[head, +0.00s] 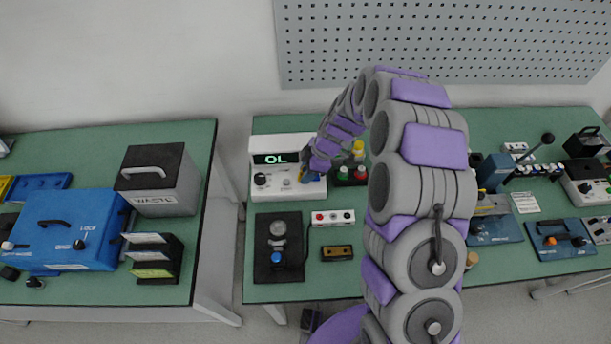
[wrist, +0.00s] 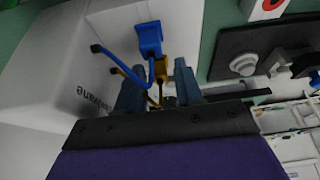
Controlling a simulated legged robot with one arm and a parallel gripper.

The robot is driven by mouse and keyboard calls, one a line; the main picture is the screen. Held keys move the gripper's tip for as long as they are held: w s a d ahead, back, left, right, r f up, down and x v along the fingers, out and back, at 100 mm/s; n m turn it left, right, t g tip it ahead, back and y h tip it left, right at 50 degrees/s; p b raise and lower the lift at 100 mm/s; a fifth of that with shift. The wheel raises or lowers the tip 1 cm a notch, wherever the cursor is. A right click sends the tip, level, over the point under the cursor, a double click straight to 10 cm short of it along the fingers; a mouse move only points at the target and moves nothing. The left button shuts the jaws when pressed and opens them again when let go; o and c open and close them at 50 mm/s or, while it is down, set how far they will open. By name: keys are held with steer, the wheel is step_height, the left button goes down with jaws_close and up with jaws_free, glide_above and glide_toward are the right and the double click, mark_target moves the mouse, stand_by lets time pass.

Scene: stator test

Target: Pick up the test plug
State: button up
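The meter box (head: 286,186) reads "OL" on its display, with a dial on its front. In the wrist view, a blue plug (wrist: 149,38) with a blue cable and an orange-yellow plug (wrist: 162,70) with its own cable stand at the box, which shows there as a white wall (wrist: 90,85). Which one is the test plug I cannot tell. My gripper (wrist: 158,88) has its fingers apart, with the orange-yellow plug and cables in the gap between or just beyond them. No clear contact shows. In the head view my gripper (head: 308,172) is at the box's right front.
Green and red bottles (head: 343,174) stand just right of the gripper. A dark fixture (head: 278,250) with a blue knob, a white button box (head: 332,217) and a small yellow-black block (head: 337,253) lie in front. A gap separates the left table (head: 205,150).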

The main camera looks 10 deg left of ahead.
steer(key=shift+a+f, duration=0.2)
steer(key=shift+a, duration=0.75)
steer(key=c, duration=0.3)
steer(key=shift+a, duration=0.15)
steer(key=shift+c, duration=1.5)
steer(key=shift+d+r, duration=0.1)
steer(key=shift+d, duration=0.5)
jaws_close()
steer(key=shift+r, duration=0.1)
steer(key=shift+w+a+r, duration=0.1)
steer(key=shift+r, duration=0.55)
step_height(320, 180, up, 2)
steer(key=shift+r+p, duration=0.15)
steer(key=shift+p, duration=0.25)
steer(key=s+d+r+p, duration=0.1)
steer(key=s+d, duration=0.2)
steer(key=s, duration=1.3)
